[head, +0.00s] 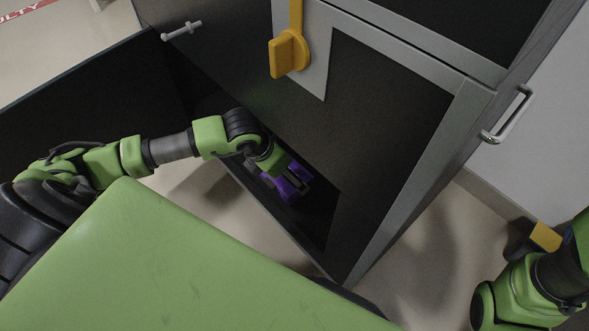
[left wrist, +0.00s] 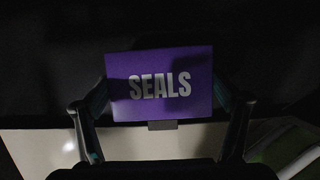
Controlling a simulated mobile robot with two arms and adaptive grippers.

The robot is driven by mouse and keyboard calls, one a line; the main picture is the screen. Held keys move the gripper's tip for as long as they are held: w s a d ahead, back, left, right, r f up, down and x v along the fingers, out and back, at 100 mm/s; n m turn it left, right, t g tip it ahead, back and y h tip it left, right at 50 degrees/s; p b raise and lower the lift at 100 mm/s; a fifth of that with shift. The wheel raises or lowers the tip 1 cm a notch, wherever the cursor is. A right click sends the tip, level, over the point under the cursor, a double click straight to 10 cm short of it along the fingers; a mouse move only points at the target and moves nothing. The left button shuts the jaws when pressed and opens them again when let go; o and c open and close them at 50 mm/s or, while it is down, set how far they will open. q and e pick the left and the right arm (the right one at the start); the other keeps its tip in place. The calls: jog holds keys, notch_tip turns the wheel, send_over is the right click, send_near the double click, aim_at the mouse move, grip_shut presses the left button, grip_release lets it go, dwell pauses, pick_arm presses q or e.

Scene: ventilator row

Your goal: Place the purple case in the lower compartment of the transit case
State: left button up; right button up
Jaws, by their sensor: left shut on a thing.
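The purple case (left wrist: 170,64) fills the middle of the left wrist view, with "SEALS" in pale letters on its face. My left gripper (left wrist: 160,92) is shut on it, one finger at each side. In the head view the purple case (head: 284,188) shows partly behind the gripper, at the dark opening of the lower compartment (head: 318,222) of the transit case (head: 390,110). Whether it touches the compartment floor cannot be told. My right arm shows at the lower right of the head view, but its fingertips cannot be made out.
A dark open panel (head: 90,95) extends left from the transit case. A yellow latch (head: 289,52) sits on its front above the opening, and a metal handle (head: 508,115) on its right side. A black and yellow object (head: 545,236) stands near the right wall.

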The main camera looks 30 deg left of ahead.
aim_at(294, 165)
pick_arm(q)
jog(key=w, duration=0.1)
jog(key=w+d+b, duration=0.1)
jog(key=w, duration=0.1)
jog(key=shift+f+b, duration=0.75)
jog(key=shift+b, duration=0.15)
jog(key=o, duration=1)
jog(key=shift+f, duration=0.1)
jog(key=shift+o, duration=0.2)
